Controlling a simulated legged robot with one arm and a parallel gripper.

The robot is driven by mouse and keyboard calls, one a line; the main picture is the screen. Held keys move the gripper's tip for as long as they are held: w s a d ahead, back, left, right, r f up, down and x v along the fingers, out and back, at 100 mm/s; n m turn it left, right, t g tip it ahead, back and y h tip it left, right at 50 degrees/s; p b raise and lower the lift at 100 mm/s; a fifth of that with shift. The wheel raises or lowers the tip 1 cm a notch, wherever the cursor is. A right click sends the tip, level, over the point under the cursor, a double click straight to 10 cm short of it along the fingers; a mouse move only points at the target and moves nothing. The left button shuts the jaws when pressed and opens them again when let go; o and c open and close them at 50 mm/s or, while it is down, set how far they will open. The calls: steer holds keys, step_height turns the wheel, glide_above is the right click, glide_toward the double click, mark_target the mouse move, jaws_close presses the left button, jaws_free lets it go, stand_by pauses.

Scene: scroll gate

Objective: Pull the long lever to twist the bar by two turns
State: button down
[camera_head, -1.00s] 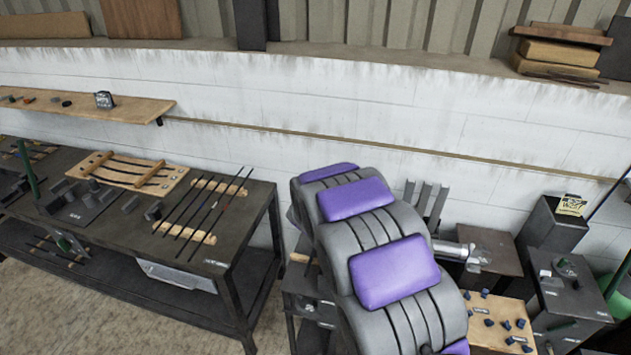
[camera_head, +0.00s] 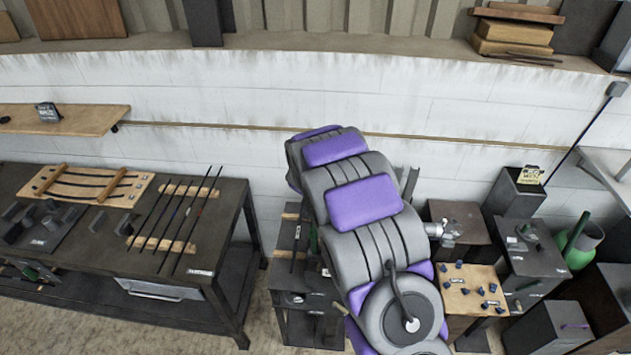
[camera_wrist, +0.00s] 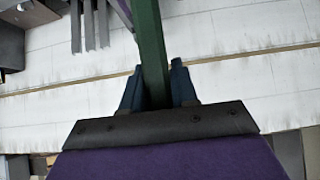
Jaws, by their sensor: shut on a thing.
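In the wrist view my gripper (camera_wrist: 158,90) has its two dark blue fingers on either side of a long green lever (camera_wrist: 151,38) and is shut on it. The lever runs up from between the fingers and out of the top of the picture. In the head view my grey and purple arm reaches away across the middle and hides my gripper. A small dark green piece shows just left of the arm (camera_head: 313,240); I cannot tell whether it belongs to the lever. The bar that twists cannot be made out in either view.
A dark workbench (camera_head: 225,250) with thin rods and a wooden rack stands at left. Right of my arm are a wooden board with blue pegs (camera_head: 470,288), dark boxes (camera_head: 530,262) and a green cylinder (camera_head: 583,248). A white wall (camera_head: 400,100) stands behind.

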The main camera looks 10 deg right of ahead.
steer(key=shift+w+r, duration=0.1)
steer(key=c, duration=1.2)
jaws_free()
steer(key=shift+c, duration=0.2)
steer(key=shift+o, duration=1.4)
steer(key=shift+w+f, duration=0.2)
steer(key=shift+w, duration=0.1)
steer(key=shift+s, duration=0.1)
steer(key=b+v, duration=0.1)
steer(key=v, duration=1.6)
steer(key=shift+r, duration=0.2)
steer(key=shift+s, duration=0.1)
